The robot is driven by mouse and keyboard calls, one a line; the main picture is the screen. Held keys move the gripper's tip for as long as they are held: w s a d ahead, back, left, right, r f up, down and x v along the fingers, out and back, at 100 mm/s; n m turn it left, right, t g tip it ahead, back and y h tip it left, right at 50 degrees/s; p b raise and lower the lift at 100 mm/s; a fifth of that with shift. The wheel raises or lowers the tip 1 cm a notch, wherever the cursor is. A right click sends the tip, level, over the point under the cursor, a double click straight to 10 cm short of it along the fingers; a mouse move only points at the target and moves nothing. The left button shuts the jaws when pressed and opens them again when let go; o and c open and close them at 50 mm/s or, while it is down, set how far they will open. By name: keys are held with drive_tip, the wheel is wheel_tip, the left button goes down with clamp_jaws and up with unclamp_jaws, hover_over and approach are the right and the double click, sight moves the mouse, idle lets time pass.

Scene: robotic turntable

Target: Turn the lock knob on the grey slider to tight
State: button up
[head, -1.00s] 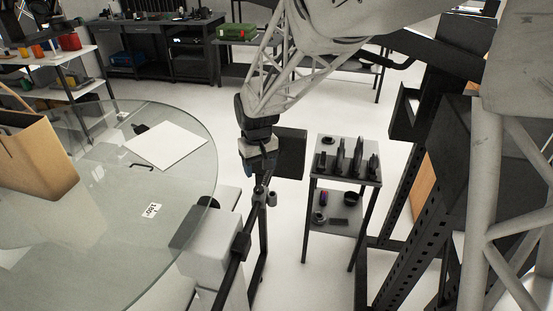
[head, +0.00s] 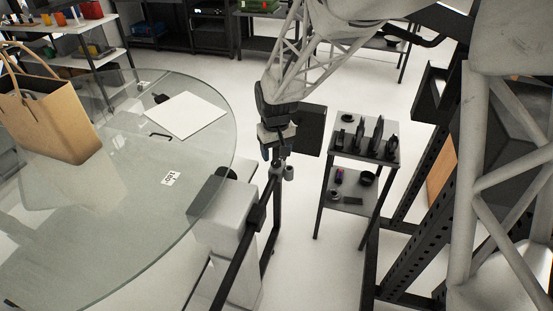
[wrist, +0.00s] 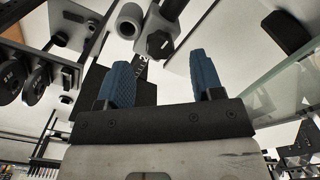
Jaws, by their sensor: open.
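The grey slider (wrist: 176,18) is at the top of the wrist view, with a dark, faceted lock knob (wrist: 159,44) facing the camera. My gripper (wrist: 164,72) has its two blue fingers well apart, with nothing between them. The knob appears beyond the fingertips, roughly in line with the gap; I cannot tell the distance or how tight it is. In the head view my gripper (head: 276,153) hangs just above the upper end of the black rail. A small grey cylindrical part (head: 289,173) shows right below it. The knob cannot be made out there.
A round glass turntable (head: 120,235) with a paper bag (head: 50,120) and white sheet (head: 185,115) is at left. The black rail (head: 237,262) runs down beside it. A small two-tier stand (head: 385,155) with dark parts is close at right.

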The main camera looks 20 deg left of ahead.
sight(276, 162)
drive_tip(key=shift+f, duration=1.8)
drive_tip(key=shift+c, duration=0.4)
drive_tip(key=c, duration=0.8)
drive_tip(key=shift+c, duration=0.2)
